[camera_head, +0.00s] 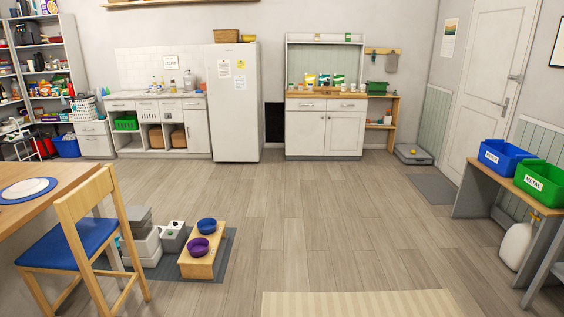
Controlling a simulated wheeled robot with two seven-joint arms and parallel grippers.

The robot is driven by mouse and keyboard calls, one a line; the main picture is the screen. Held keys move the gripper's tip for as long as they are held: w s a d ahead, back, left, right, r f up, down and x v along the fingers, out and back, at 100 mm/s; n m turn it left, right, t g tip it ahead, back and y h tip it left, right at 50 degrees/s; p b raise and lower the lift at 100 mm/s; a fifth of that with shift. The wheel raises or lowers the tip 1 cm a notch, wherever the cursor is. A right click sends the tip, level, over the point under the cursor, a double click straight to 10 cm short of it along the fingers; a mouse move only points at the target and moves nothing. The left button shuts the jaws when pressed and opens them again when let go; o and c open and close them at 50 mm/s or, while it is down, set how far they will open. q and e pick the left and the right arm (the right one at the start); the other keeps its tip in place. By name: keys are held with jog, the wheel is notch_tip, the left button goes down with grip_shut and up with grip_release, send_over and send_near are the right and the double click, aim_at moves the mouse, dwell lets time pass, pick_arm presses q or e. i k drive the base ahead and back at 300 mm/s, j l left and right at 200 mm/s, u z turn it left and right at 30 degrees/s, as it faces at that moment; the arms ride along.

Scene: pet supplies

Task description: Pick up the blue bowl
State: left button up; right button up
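The blue bowl (207,225) sits at the far end of a low wooden stand (203,265) on the floor, left of the middle in the head view. A purple bowl (199,247) sits on the same stand, nearer to me. The stand rests on a dark grey mat (228,245). Neither of my grippers shows in this view, and nothing touches the blue bowl.
Grey and white bins (146,243) stand left of the stand. A wooden chair (85,235) and a table (50,200) fill the left front. A bench (508,185) with blue and green crates is at right. The middle floor is clear, with a beige rug (360,303) in front.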

aim_at(207, 226)
jog(key=i, duration=1.85)
